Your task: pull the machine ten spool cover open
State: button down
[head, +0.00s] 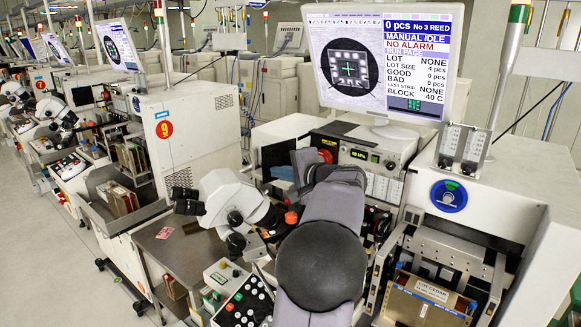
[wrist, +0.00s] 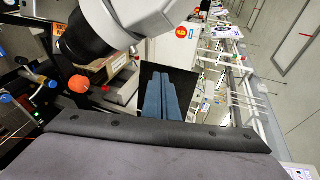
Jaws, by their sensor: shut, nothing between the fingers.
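My arm reaches away from the head view toward the front of the near machine (head: 290,130), and its wrist hides part of that machine. My gripper (head: 303,163) is a dark shape at the arm's far end, shut and empty, beside a dark panel with a blue piece (head: 283,173). In the wrist view a dark bar with screws and a grey face fill the bottom, and a blue ridged piece (wrist: 165,95) stands against black behind them. I cannot clearly make out the spool cover or whether the gripper touches anything.
A white microscope (head: 222,200) stands just left of my arm, its dark eyepiece (wrist: 85,35) close in the wrist view. A monitor (head: 385,60) stands above the machine. A machine marked 9 (head: 164,129) is at left. The aisle is clear.

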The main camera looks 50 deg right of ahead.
aim_at(264, 164)
jog(key=shift+w+d+p, duration=0.25)
jog(key=shift+w+p, duration=0.15)
jog(key=shift+w, duration=0.4)
jog(key=shift+w+d+p, duration=0.2)
jog(key=shift+w+p, duration=0.15)
jog(key=shift+w, duration=0.4)
jog(key=shift+w+f+m+h+b, duration=0.3)
jog(key=shift+w+h+b, duration=0.2)
jog(key=shift+b, duration=0.65)
jog(key=shift+w+a+m+b, duration=0.1)
jog(key=shift+w+m+b, duration=0.2)
jog(key=shift+b, duration=0.2)
jog(key=shift+w+r+m+g+h+b, duration=0.2)
jog(key=shift+w+m+g+h+b, duration=0.35)
jog(key=shift+h, duration=0.35)
jog(key=shift+w+d+r, duration=0.15)
jog(key=shift+w+d, duration=0.15)
jog(key=shift+w, duration=0.4)
jog(key=shift+s, duration=0.15)
